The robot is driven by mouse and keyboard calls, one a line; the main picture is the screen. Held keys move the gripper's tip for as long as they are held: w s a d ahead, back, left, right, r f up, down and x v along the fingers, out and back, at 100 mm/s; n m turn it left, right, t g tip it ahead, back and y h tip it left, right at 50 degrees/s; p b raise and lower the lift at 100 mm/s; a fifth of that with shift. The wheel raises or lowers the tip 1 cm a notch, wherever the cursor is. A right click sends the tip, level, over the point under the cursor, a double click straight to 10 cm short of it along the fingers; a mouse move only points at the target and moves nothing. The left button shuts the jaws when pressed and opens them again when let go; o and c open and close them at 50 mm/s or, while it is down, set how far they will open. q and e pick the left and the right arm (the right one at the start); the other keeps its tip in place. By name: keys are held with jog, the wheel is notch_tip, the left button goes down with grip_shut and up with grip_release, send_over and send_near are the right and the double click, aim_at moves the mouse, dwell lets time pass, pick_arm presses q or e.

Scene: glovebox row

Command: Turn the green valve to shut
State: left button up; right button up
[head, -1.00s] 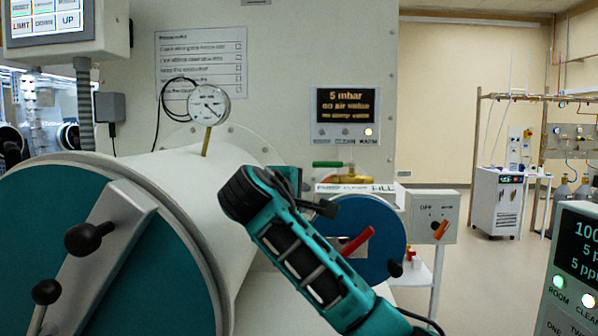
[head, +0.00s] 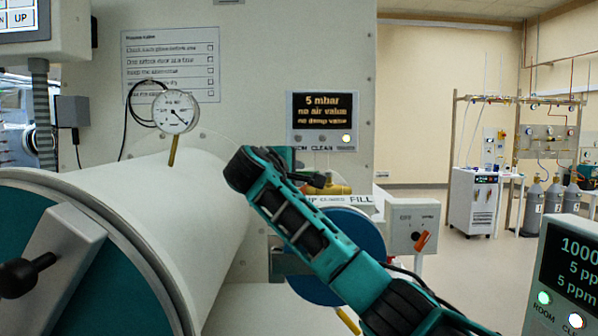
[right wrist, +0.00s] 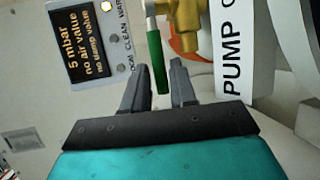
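The green valve handle (right wrist: 157,62) shows in the right wrist view as a green bar joined to a brass valve body (right wrist: 200,25). My right gripper (right wrist: 163,80) is open, with a finger on each side of the handle's free end in that picture. I cannot tell whether the fingers touch the handle or how far ahead it is. In the head view, my right gripper (head: 312,181) is beside the brass valve body, and my wrist and fingers hide the green handle. My left gripper is not in view.
A white chamber (head: 190,220) with a teal door and a gauge (head: 175,111) stands left of my right arm. A display (head: 325,122) reading "5 mbar, no air value" is behind the valve. A grey switch box (head: 409,228) with an orange knob is to the right.

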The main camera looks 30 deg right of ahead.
jog(key=shift+x, duration=1.2)
jog(key=shift+c, duration=0.4)
grip_shut()
